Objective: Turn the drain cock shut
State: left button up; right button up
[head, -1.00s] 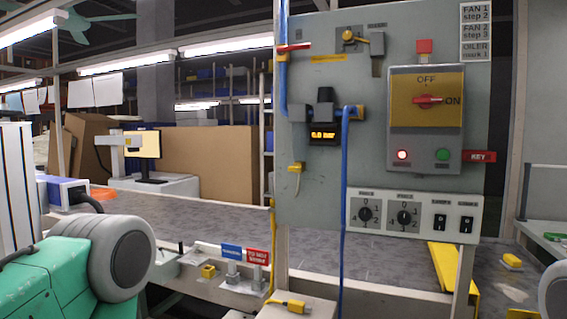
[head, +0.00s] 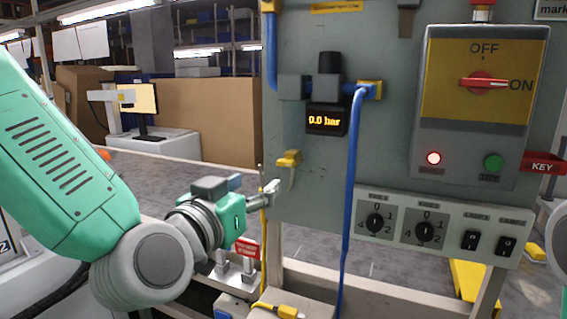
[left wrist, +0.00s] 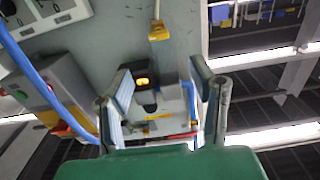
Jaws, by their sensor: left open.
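A yellow fitting (head: 288,158) with a short pale stem below it sits on the lower left of the grey panel, under the pressure unit; I cannot tell for certain that it is the drain cock. In the left wrist view, it (left wrist: 158,31) shows beyond and above the fingers. My left gripper (head: 272,187) is just below and left of this fitting in the head view, apart from the panel as far as I can see. In the left wrist view, the gripper (left wrist: 163,82) is open with nothing between its fingers. My right gripper is not in view.
The pressure display (head: 326,121) reads 0.0 bar. A blue hose (head: 352,190) hangs down the panel right of the fitting. A switch box (head: 478,110) and a row of knobs (head: 424,230) are further right.

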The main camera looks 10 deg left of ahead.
aim_at(284, 165)
pick_arm(q)
jog(key=w+d, duration=0.1)
jog(key=w, duration=0.3)
jog(key=w+p, duration=0.1)
jog(key=w, duration=0.3)
jog(key=w+d, duration=0.1)
jog(key=w, duration=0.3)
jog(key=shift+w+d+f, duration=0.15)
jog(key=shift+w+d, duration=0.1)
jog(key=shift+d, duration=0.05)
jog(key=c, duration=1.1)
